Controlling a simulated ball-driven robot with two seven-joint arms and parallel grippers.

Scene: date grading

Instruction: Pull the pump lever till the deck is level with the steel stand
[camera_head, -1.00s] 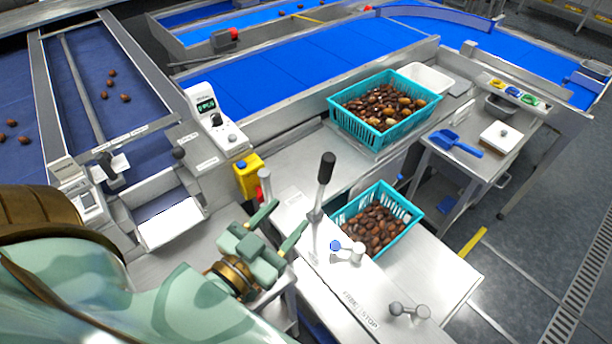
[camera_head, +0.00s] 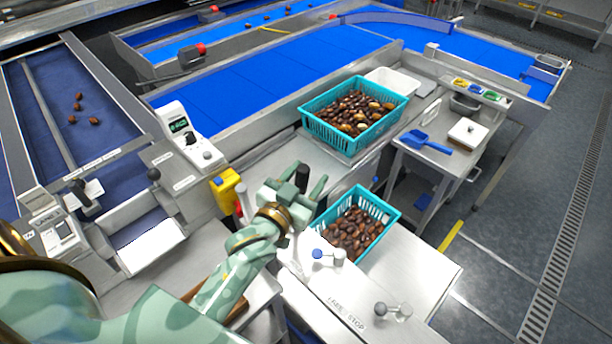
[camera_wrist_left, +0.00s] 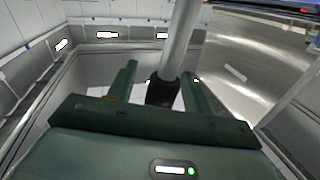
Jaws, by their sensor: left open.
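The pump lever is mostly hidden behind my left gripper (camera_head: 298,184) in the head view. In the left wrist view its grey shaft (camera_wrist_left: 182,42) and black grip (camera_wrist_left: 163,89) stand between the two green fingers. My left gripper is open around the grip, and contact cannot be made out. A lower turquoise crate of dark dates (camera_head: 390,216) sits beside a pale steel plate (camera_head: 415,272), which may be the deck. A higher turquoise crate (camera_head: 345,143) rests on a steel surface (camera_head: 290,148), possibly the stand. The height gap between them is hard to judge. My right gripper is out of view.
A blue knob (camera_head: 318,254) and a grey knob (camera_head: 380,308) stand on the panel near the lever. A yellow box (camera_head: 226,190) is close left of my gripper. A side table with a blue scoop (camera_head: 426,143) stands right. The floor at far right is clear.

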